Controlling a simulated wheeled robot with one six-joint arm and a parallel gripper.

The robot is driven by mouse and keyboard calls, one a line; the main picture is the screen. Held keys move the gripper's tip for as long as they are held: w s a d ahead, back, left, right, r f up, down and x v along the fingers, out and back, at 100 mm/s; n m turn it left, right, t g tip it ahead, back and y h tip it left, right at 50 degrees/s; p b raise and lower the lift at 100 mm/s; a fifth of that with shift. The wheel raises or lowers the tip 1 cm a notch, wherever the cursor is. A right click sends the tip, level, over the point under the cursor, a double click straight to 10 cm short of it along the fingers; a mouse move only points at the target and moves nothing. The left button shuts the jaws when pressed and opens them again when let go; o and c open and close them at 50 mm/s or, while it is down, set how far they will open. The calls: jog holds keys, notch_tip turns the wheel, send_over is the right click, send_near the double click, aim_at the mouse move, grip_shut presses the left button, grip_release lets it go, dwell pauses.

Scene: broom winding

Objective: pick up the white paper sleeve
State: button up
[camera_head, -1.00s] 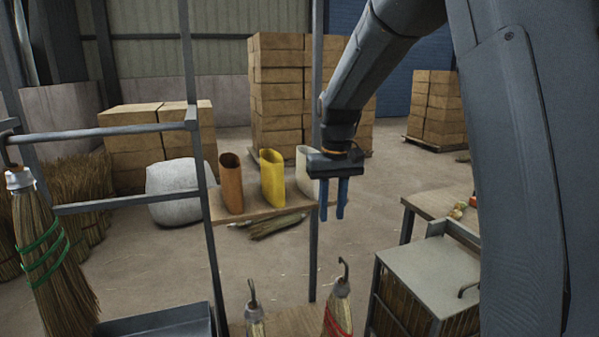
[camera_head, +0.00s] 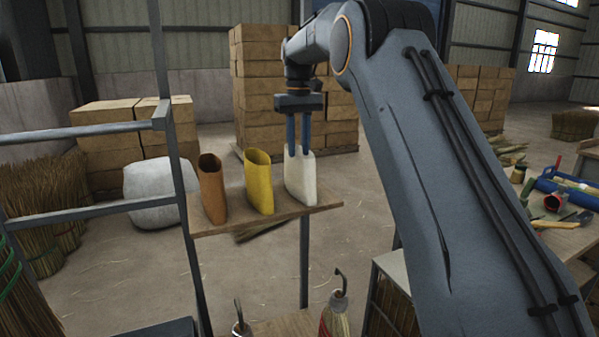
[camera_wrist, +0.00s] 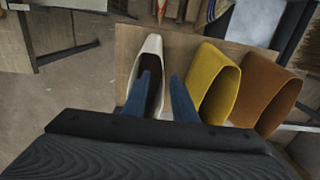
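The white paper sleeve (camera_head: 301,182) stands upright at the right end of a small wooden shelf (camera_head: 235,224). In the wrist view its open mouth (camera_wrist: 152,43) faces up toward the camera. My gripper (camera_head: 298,152) points down at the sleeve's top, with its two blue fingers apart. In the wrist view the left finger of my gripper (camera_wrist: 161,75) overlaps the sleeve's mouth and the right one is beside its right wall, towards the yellow sleeve. I cannot tell how deep the fingers reach or whether they touch the wall.
A yellow sleeve (camera_head: 259,182) and a brown sleeve (camera_head: 212,190) stand on the same shelf, left of the white one. A metal frame (camera_head: 176,170) rises at the shelf's left end. Stacked boxes (camera_head: 262,85) stand behind. A cluttered table (camera_head: 560,240) is at right.

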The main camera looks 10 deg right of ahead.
jog(key=p, duration=0.3)
send_over(298, 199)
notch_tip(298, 199, down, 12)
jog(key=shift+w, duration=0.15)
grip_shut()
